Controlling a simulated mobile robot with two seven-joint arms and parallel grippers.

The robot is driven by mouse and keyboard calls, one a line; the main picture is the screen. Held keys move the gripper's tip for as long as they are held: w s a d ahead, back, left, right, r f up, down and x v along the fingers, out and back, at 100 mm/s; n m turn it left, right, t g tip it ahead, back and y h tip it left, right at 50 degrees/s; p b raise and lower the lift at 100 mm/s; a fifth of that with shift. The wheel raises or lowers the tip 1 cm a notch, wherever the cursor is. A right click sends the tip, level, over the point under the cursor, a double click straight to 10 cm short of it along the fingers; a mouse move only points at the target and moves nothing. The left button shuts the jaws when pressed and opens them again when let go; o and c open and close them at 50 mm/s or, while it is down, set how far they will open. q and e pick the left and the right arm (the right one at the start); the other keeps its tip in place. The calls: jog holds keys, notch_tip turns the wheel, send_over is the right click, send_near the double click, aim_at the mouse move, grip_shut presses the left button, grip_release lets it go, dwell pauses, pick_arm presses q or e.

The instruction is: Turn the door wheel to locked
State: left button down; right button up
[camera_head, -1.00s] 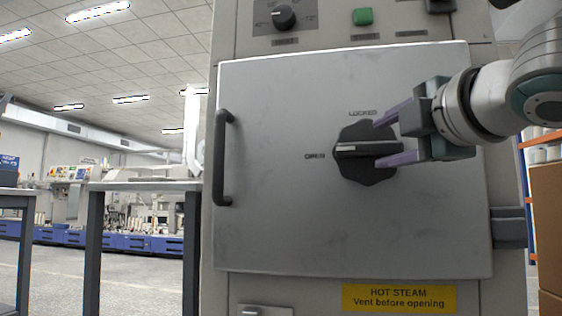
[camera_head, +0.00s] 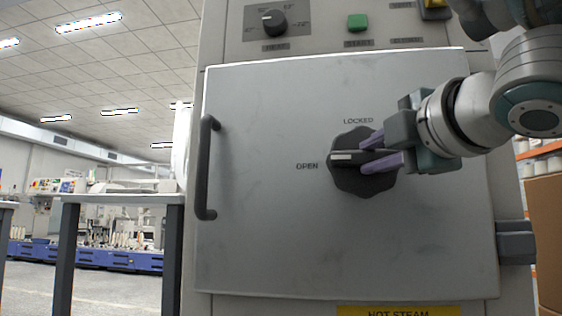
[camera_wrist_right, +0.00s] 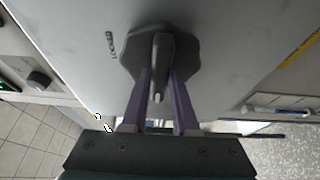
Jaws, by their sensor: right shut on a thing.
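The dark door wheel (camera_head: 352,180) with its raised grip bar sits on the grey door (camera_head: 265,240). The white mark on the bar points left, toward the word OPEN (camera_head: 307,166). The word LOCKED (camera_head: 358,121) is above the wheel. My right gripper (camera_head: 370,156) comes in from the right and is shut on the wheel's bar, with its purple fingers on either side. In the right wrist view the wheel (camera_wrist_right: 183,50) shows with its bar between the fingers (camera_wrist_right: 161,88). My left gripper is out of view.
A dark vertical handle (camera_head: 205,168) is on the door's left side. A knob (camera_head: 273,22) and a green button (camera_head: 357,21) are on the panel above. A yellow HOT STEAM label (camera_head: 398,311) is below. A table (camera_head: 120,199) stands at left.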

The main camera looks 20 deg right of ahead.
grip_shut()
jog(key=shift+f, duration=0.1)
jog(key=m+t+b, duration=0.1)
jog(key=m, duration=0.1)
jog(key=shift+f+m+b, duration=0.2)
jog(key=shift+m+b, duration=0.2)
jog(key=shift+w+a+f+m+h+b, duration=0.15)
jog(key=shift+m+h+b, duration=1)
jog(key=shift+m, duration=2.1)
jog(key=shift+a+m+h+b, duration=0.1)
jog(key=shift+m+h+b, duration=0.5)
jog(key=shift+m+h, duration=1.95)
jog(key=shift+w+a+f+m+h+b, duration=0.15)
jog(key=shift+m+h+b, duration=0.65)
jog(key=shift+m, duration=3.2)
jog(key=shift+r, duration=0.15)
